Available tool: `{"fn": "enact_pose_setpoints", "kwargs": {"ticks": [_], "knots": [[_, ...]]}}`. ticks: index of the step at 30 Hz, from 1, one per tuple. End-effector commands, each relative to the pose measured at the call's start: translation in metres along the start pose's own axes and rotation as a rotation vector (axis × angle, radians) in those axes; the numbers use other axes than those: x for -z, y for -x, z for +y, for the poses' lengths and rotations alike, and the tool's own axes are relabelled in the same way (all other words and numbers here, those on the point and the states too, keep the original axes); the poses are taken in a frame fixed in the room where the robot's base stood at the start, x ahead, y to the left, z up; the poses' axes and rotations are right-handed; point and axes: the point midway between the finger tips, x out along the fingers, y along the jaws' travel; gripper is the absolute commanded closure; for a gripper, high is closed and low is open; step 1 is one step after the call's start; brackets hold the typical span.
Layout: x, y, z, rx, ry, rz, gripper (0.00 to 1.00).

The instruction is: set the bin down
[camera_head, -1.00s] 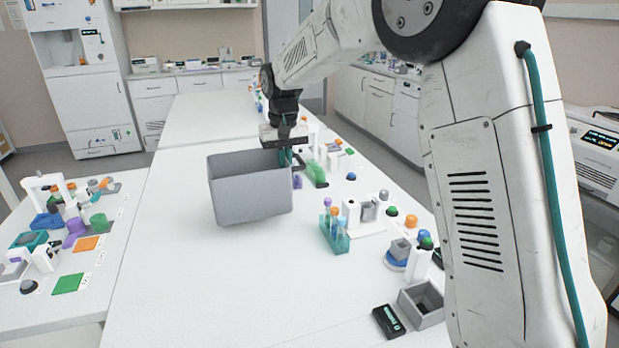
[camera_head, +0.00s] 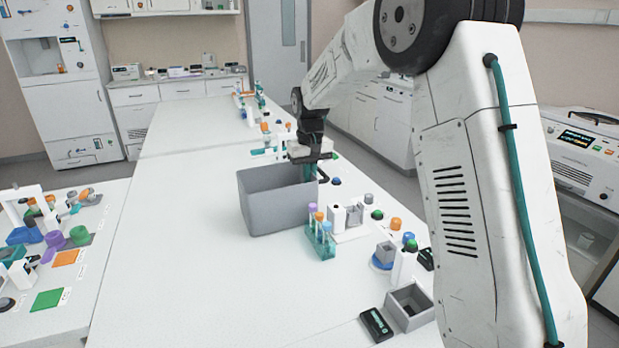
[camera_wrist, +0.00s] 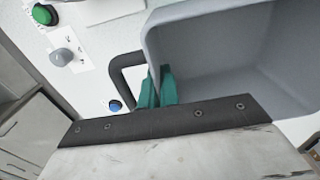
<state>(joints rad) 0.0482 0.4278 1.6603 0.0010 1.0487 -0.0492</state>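The grey open-topped bin (camera_head: 277,206) is upright over the long white table, just left of the tube rack. From this angle I cannot tell whether its base touches the table. My gripper (camera_head: 310,170) is at the bin's right rim. In the wrist view, the teal fingers of my gripper (camera_wrist: 157,88) are closed on the wall of the bin (camera_wrist: 210,75). The part of the inside that shows is empty.
A teal tube rack (camera_head: 320,240) with coloured caps stands close to the bin's front right. A white device (camera_head: 347,220) and several knobs line the right edge. A grey box (camera_head: 410,305) is nearer. The table's left and front middle are clear.

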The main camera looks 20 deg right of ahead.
Motion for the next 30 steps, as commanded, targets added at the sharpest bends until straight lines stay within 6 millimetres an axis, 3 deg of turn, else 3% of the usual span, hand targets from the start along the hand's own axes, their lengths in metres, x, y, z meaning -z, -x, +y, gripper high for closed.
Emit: {"fn": "enact_pose_setpoints", "kwargs": {"ticks": [6, 9, 19, 23, 30], "knots": [[0.0, -0.002, 0.0, 0.0, 0.0, 0.0, 1.0], [0.0, -0.002, 0.0, 0.0, 0.0, 0.0, 0.75], [0.0, 0.001, 0.0, 0.0, 0.0, 0.001, 0.75], [0.001, 0.016, 0.0, 0.0, 0.0, 0.004, 0.75], [0.001, 0.068, 0.0, 0.0, -0.001, 0.004, 0.75]]}}
